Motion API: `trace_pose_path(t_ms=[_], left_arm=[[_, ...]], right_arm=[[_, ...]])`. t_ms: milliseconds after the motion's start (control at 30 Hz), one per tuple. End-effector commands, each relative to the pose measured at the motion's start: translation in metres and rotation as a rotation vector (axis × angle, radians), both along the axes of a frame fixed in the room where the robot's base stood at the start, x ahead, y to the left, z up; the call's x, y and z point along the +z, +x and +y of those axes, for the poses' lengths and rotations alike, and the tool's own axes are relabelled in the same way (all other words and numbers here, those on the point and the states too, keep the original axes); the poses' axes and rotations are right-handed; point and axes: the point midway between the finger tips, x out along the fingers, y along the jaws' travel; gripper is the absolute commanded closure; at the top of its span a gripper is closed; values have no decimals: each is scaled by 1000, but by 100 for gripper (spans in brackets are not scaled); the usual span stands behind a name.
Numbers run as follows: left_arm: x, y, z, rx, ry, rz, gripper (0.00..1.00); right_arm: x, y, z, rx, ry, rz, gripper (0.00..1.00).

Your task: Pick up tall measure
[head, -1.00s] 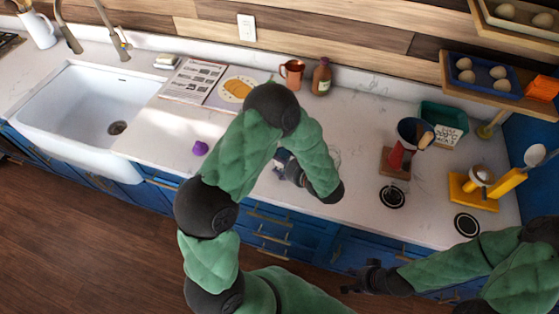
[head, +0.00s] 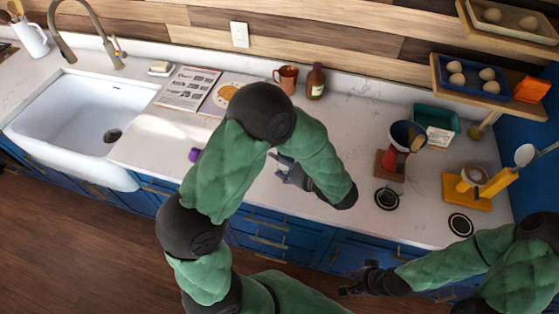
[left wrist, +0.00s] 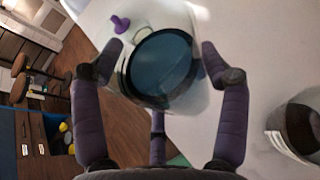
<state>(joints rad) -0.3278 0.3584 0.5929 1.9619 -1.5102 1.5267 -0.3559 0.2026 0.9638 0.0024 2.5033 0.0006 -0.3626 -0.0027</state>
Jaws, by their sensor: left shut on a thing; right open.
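My left gripper (head: 290,172) is over the front of the counter in the head view, partly behind my own arm. In the left wrist view the fingers of the left gripper (left wrist: 162,52) are on either side of a clear, round-mouthed vessel with a dark teal inside, which looks like the tall measure (left wrist: 165,70). The gripper is shut on it. In the head view I cannot make the measure out clearly. Whether its base touches the counter cannot be told. My right gripper (head: 357,281) is open and empty, low in front of the blue cabinets.
A purple object (head: 194,155) is on the counter left of my arm. A copper mug (head: 287,78) and brown bottle (head: 316,82) stand at the back. A red stand (head: 390,162) and a yellow stand (head: 468,190) are right. Another clear-rimmed vessel (left wrist: 298,128) shows in the left wrist view.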

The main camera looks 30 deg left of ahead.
Motion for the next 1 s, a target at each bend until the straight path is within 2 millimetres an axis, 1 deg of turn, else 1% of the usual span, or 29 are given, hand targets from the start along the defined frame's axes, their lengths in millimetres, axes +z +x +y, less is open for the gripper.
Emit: trace_pose_path(t_ms=[33, 600, 1000], left_arm=[[6, -1, -4, -2, 0, -3, 68], [27, -25, -50, -2, 0, -2, 68], [38, -36, -72, -1, 0, -2, 68]], right_arm=[[1, 0, 0, 0, 0, 0, 53], [5, 0, 0, 0, 0, 0, 53], [7, 0, 0, 0, 0, 0, 53]])
